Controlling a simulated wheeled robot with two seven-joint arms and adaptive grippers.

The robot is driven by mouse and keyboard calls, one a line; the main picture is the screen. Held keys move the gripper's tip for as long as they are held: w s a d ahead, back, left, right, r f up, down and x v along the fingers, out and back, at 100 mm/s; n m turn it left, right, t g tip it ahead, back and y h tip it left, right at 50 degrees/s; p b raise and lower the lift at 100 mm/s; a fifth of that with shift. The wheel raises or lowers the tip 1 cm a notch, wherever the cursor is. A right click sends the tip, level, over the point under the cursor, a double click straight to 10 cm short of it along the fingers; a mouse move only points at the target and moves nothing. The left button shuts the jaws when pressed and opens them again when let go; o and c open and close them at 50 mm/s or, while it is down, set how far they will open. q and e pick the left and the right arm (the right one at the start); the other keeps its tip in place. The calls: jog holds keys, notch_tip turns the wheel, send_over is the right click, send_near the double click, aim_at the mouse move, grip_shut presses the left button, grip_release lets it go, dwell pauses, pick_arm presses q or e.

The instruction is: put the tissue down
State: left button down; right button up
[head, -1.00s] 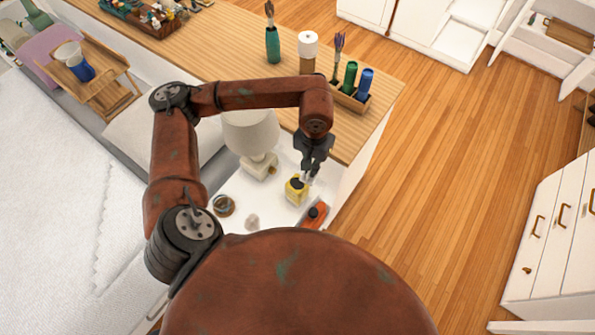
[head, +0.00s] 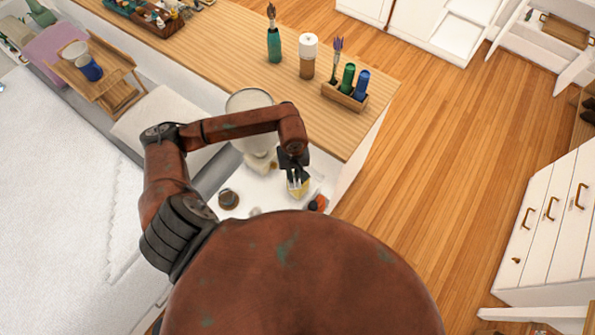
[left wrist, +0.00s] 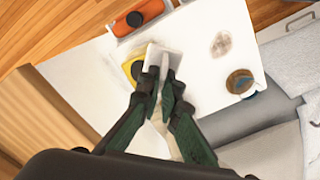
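My left gripper (head: 296,180) points down over the white bedside surface (head: 262,187), at the yellow object (head: 303,187), which it partly covers. In the left wrist view, its dark fingers (left wrist: 160,76) are close together on a pale, thin piece that looks like the tissue (left wrist: 166,54). The tissue lies over or just beside the yellow object (left wrist: 131,66); I cannot tell if they touch. My right gripper is not in view.
A crumpled pale thing (left wrist: 221,44) lies between. A white lamp (head: 247,100) stands close behind. Bare white surface (left wrist: 204,74) lies beside the tissue.

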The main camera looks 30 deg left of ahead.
pick_arm(q)
jog(key=w+f, duration=0.2)
jog(key=w+a+f, duration=0.1)
jog(key=f, duration=0.1)
jog(key=w+f, duration=0.2)
jog(key=shift+w+a+p, duration=0.3)
jog(key=shift+a, duration=0.1)
notch_tip(320, 180, down, 3)
jog(key=shift+w+f+p, duration=0.1)
jog(key=shift+w+p, duration=0.05)
jog(key=shift+p, duration=0.35)
jog(key=shift+a+f, duration=0.1)
jog(key=shift+f, duration=0.05)
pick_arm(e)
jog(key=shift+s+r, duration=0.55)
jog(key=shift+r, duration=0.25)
pick_arm(q)
jog(key=shift+f, duration=0.2)
jog(key=c, duration=2.2)
grip_release()
jog(key=shift+o, duration=0.2)
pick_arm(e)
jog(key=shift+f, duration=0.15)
pick_arm(q)
jog(key=shift+r, duration=0.1)
